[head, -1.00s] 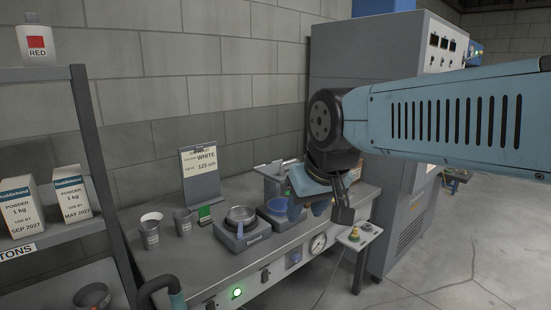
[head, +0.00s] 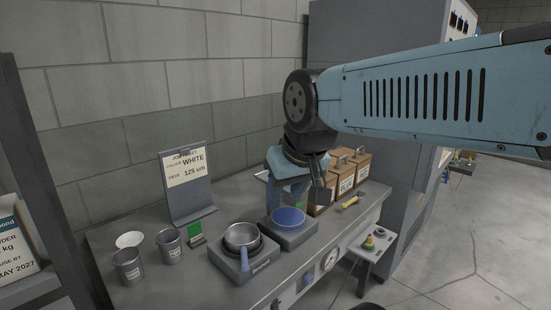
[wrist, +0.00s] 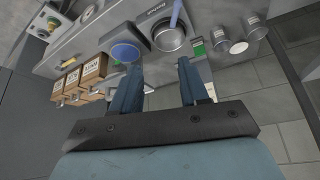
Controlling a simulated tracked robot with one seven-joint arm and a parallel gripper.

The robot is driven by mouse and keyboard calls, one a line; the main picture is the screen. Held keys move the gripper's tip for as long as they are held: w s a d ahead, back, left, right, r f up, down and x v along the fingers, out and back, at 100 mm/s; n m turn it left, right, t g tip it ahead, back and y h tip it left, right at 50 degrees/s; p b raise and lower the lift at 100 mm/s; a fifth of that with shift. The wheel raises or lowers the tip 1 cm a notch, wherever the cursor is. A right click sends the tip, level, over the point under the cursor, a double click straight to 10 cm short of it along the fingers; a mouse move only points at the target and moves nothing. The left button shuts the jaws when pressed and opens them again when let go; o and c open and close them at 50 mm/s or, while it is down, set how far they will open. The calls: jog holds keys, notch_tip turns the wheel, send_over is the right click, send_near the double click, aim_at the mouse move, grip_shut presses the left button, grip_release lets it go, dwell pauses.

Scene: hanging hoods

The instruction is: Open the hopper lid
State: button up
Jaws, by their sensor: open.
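A round blue-topped piece with a pale rim (head: 288,218) sits on a square grey unit on the bench; it looks closed. I cannot tell for sure whether this is the hopper lid. My gripper (head: 287,196) hangs fingers down above and behind this piece, partly in front of the boxes. In the wrist view my gripper (wrist: 158,75) has its two blue fingers wide apart with nothing between them.
A metal pan (head: 242,237) stands on a grey unit to the left, with metal cups (head: 169,244) beyond it. Brown boxes (head: 347,178) with handles stand right of my gripper. A yellow-handled tool (head: 350,202) lies on the bench. A sign (head: 187,180) stands behind.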

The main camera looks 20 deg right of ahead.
jog(key=shift+w, duration=0.45)
jog(key=w+d+r+m+g, duration=0.25)
jog(key=w+d+m, duration=0.45)
jog(key=w+d, duration=0.35)
jog(key=w+d+r+m+g, duration=0.1)
jog(key=w+d+r+m, duration=0.2)
jog(key=w+d+m, duration=0.7)
jog(key=w+f+n, duration=0.1)
jog(key=f, duration=0.3)
jog(key=w+a+f+n, duration=0.1)
jog(key=f, duration=0.3)
jog(key=w+a+f, duration=0.1)
jog(key=w+f, duration=0.1)
jog(key=f, duration=0.3)
jog(key=shift+w+f+n+y, duration=0.1)
jog(key=shift+n+y, duration=0.3)
jog(key=shift+c, duration=0.2)
grip_shut()
